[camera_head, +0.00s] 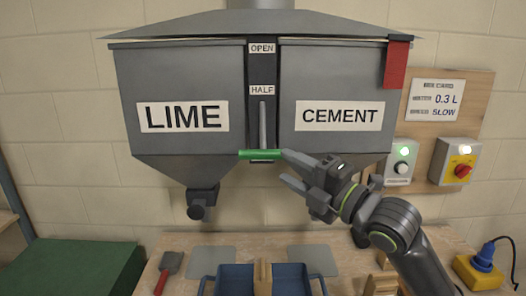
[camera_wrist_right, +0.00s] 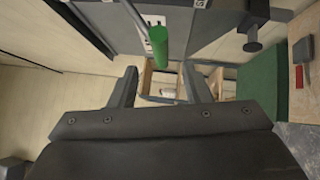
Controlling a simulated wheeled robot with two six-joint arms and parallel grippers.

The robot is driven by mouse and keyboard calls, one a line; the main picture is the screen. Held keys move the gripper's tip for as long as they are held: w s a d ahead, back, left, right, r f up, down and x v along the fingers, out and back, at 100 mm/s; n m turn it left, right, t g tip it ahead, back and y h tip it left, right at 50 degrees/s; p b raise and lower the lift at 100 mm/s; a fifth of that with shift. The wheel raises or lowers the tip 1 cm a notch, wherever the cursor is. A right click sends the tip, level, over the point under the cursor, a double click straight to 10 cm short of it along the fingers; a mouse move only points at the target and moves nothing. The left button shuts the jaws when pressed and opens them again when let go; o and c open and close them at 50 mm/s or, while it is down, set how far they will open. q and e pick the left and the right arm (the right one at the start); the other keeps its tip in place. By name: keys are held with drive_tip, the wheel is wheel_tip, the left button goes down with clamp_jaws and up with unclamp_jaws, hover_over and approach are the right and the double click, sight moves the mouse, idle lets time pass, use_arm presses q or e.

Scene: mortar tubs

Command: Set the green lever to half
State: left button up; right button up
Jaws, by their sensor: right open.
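The green lever handle (camera_head: 260,155) is a horizontal bar at the lower end of a grey rod, in the dark slot between the two hoppers. It sits well below the HALF label (camera_head: 262,90) and the OPEN label (camera_head: 262,48). My right gripper (camera_head: 284,166) is open and empty at the right end of the handle. In the right wrist view, the green handle (camera_wrist_right: 157,62) points towards the gap between my open fingers (camera_wrist_right: 159,75). I cannot tell whether a finger touches it. My left gripper is out of view.
The LIME hopper (camera_head: 180,85) and CEMENT hopper (camera_head: 340,90) flank the slot. A red strip (camera_head: 397,65) hangs at the right. A control box with a red knob (camera_head: 456,161) is on the wall.

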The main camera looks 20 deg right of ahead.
sight(268, 156)
drive_tip(key=p+x, duration=0.2)
drive_tip(key=x, duration=0.4)
drive_tip(key=shift+w+a+r, duration=0.15)
drive_tip(key=shift+w+r, duration=0.05)
drive_tip(key=shift+w, duration=0.05)
drive_tip(key=shift+w+a, duration=0.35)
drive_tip(key=shift+w, duration=0.3)
clamp_jaws()
